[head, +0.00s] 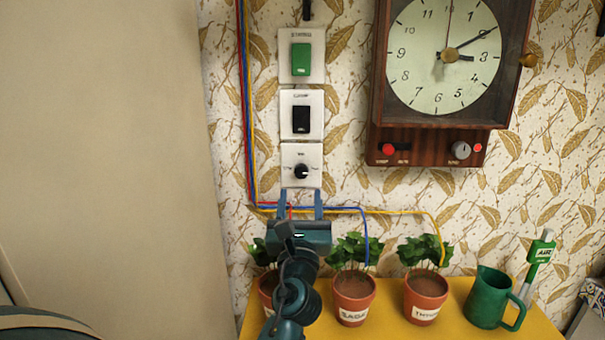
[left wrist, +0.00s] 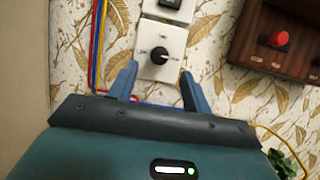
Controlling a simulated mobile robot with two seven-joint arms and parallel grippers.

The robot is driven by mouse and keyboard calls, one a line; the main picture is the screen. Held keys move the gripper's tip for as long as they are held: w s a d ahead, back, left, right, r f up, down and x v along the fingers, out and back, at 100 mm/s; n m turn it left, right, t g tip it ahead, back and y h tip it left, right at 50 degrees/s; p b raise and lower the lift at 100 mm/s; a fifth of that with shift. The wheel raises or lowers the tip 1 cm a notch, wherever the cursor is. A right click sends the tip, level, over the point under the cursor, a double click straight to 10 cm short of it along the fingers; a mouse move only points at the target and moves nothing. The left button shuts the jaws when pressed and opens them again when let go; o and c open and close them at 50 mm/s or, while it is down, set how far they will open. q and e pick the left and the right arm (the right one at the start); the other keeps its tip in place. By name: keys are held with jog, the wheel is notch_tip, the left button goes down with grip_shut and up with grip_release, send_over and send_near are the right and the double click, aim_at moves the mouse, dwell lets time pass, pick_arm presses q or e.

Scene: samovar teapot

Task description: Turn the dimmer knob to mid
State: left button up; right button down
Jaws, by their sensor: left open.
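The dimmer knob (head: 301,171) is a black round knob on a white wall plate (head: 288,152), the lowest of three plates in a column. It also shows in the left wrist view (left wrist: 160,57), with small markings around it. My left gripper (head: 304,196) is open and empty just below the knob in the head view. In the left wrist view its two fingers (left wrist: 158,80) point up toward the plate, one at each side below the knob. The fingers look apart from the knob. My right gripper is not in view.
Above the dimmer are a black switch (head: 301,119) and a green switch (head: 301,59). Red, blue and yellow wires (head: 245,110) run down the wall at left. A wooden clock (head: 430,140) hangs at right. Potted plants (head: 425,295) and a green jug (head: 487,298) stand on a yellow shelf (head: 385,325) below.

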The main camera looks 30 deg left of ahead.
aim_at(301, 174)
pick_arm(q)
jog(key=x, duration=0.6)
jog(key=shift+w+a+p, duration=0.1)
jog(key=shift+w+p, duration=0.05)
jog(key=shift+p, duration=0.25)
jog(key=c, duration=0.9)
